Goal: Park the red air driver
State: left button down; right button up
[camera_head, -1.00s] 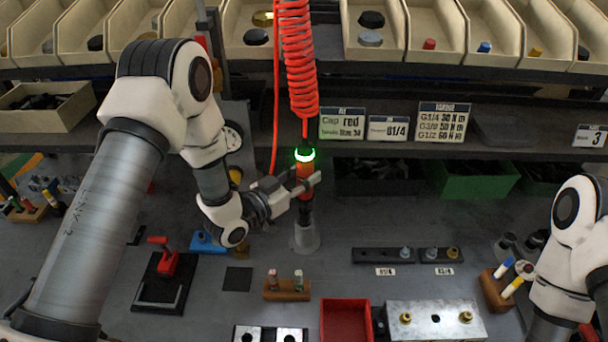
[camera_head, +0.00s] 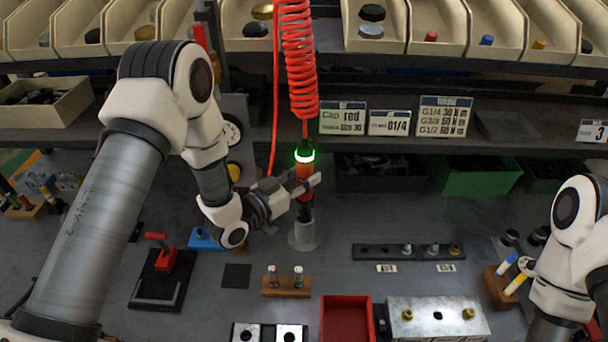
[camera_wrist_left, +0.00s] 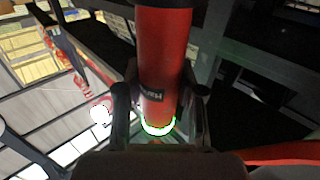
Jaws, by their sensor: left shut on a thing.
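The red air driver (camera_head: 304,175) hangs upright from a red coiled hose (camera_head: 299,70) in the head view, with a green-lit ring near its top. My left gripper (camera_head: 306,188) is shut around its body. In the left wrist view the red driver body (camera_wrist_left: 164,55) stands between the fingers, its bright ring (camera_wrist_left: 158,129) beyond them. The driver's dark lower end is at a grey round holder (camera_head: 303,236) on the bench. I cannot tell how deep it sits there. My right arm shows at the right edge, but its gripper is out of view.
A wooden stand (camera_head: 286,287) with two small parts, a red tray (camera_head: 346,318) and a metal valve block (camera_head: 437,318) are in front. A black strip with fittings (camera_head: 390,251) lies right of the holder. Sign cards (camera_head: 342,118) stand on the shelf behind.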

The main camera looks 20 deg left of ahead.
aim_at(300, 202)
pick_arm(q)
jog(key=shift+f+b, duration=3.15)
jog(key=shift+f, duration=0.6)
jog(key=c, duration=0.7)
grip_release()
jog(key=shift+o, duration=0.3)
jog(key=shift+s+f, duration=0.1)
jog(key=v, duration=1.2)
